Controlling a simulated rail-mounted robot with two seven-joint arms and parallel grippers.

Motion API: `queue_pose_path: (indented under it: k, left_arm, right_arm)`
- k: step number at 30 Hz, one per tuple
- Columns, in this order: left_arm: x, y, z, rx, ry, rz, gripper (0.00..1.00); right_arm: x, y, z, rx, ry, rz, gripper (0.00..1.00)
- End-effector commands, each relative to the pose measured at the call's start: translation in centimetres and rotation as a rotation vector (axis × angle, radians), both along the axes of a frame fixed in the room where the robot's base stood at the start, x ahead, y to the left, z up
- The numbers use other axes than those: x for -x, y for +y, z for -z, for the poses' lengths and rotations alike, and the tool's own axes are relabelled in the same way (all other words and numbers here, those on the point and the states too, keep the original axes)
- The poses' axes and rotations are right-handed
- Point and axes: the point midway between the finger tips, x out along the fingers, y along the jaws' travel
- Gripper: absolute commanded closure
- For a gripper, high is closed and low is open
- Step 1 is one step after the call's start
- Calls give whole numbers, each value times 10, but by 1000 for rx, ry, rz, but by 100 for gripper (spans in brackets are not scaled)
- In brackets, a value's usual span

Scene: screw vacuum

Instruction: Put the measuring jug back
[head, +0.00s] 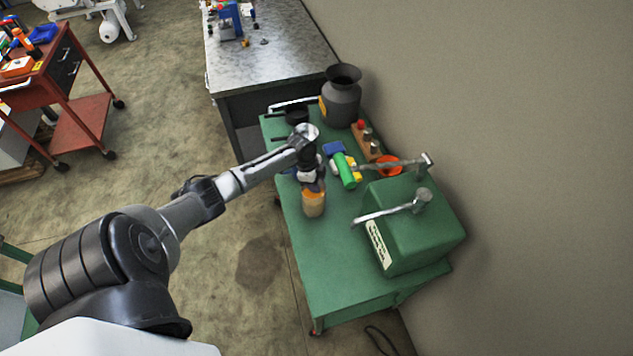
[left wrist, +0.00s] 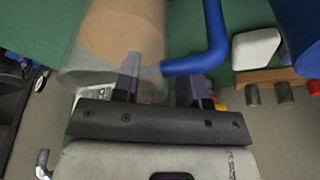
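The measuring jug (head: 313,204) stands near the left edge of the green cart top (head: 335,280). It is clear, with tan-orange contents. In the left wrist view the jug (left wrist: 118,35) fills the upper left, with its blue handle (left wrist: 213,35) on the right. My left gripper (head: 314,184) is at the jug, partly covering its top in the head view. In the left wrist view its two fingers (left wrist: 162,85) are apart, one overlapping the clear wall and one below the handle. I see no firm grip; exact contact is unclear. My right gripper is out of view.
A green machine with metal handles (head: 415,235) takes up the cart's right side. Behind the jug are a green cylinder (head: 345,171), an orange ring (head: 388,166) and a dark grey vessel (head: 341,102). The cart's front left is clear. A wall borders the right.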

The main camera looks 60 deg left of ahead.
Motion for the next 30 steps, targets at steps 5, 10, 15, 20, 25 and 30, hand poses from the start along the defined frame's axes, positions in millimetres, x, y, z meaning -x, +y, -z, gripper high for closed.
queue_pose_path:
  k: [5, 10, 15, 20, 25, 30]
  left_arm:
    - [0, 1, -5, 0, 0, 0, 60]
    - [5, 7, -27, -2, -3, 1, 60]
    - [12, 14, -58, -3, -1, 1, 60]
    - [17, 20, -84, -3, -1, 1, 60]
    - [21, 24, -104, -2, 0, 1, 60]
    - [27, 18, -108, 0, 10, 1, 60]
  right_arm:
    - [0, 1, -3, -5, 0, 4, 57]
    - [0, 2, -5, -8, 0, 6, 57]
    - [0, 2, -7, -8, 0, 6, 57]
    - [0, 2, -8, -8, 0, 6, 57]
    - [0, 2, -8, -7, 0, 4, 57]
    - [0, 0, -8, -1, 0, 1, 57]
